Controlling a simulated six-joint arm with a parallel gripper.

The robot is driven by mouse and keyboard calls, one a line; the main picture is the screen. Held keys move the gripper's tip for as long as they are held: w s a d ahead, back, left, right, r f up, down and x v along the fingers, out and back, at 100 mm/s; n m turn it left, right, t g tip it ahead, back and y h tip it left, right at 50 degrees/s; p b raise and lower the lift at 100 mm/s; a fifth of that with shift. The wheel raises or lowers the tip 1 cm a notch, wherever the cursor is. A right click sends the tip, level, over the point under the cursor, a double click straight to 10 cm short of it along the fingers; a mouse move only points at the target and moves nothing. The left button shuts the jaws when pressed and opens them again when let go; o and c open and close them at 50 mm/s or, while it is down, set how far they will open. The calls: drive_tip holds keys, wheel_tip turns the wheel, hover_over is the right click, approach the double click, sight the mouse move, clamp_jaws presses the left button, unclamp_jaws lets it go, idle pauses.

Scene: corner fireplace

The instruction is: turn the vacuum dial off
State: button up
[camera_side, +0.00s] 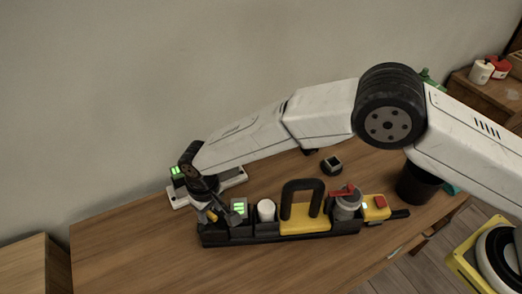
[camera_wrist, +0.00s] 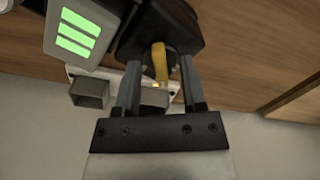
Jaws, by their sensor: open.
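A dial with a yellow lever (camera_wrist: 159,62) on a dark round base sits at the left end of a black panel (camera_side: 280,236); it appears to be the vacuum dial. In the wrist view the lever points roughly along the fingers. My gripper (camera_wrist: 158,72) is open, with one finger on each side of the lever and a visible gap on both sides. In the side view my gripper (camera_side: 213,208) is at the panel's left end and hides most of the dial. A lit green bar display (camera_wrist: 77,34) is beside the dial; it also shows in the side view (camera_side: 239,207).
Right along the panel are a white cap (camera_side: 266,210), a black handle (camera_side: 301,186), a grey canister with a red lever (camera_side: 345,200) and a red button (camera_side: 380,202). A black cup (camera_side: 417,186) stands right.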

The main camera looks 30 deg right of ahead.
drive_tip(key=shift+f, duration=0.35)
drive_tip(key=shift+c, duration=0.2)
clamp_jaws()
drive_tip(key=shift+n, duration=0.5)
drive_tip(key=n, duration=0.3)
drive_tip(key=shift+w+d, duration=0.1)
drive_tip(key=shift+d, duration=0.05)
drive_tip(key=shift+w+d+n, duration=0.1)
drive_tip(key=shift+w+n, duration=0.05)
drive_tip(key=shift+n, duration=2.35)
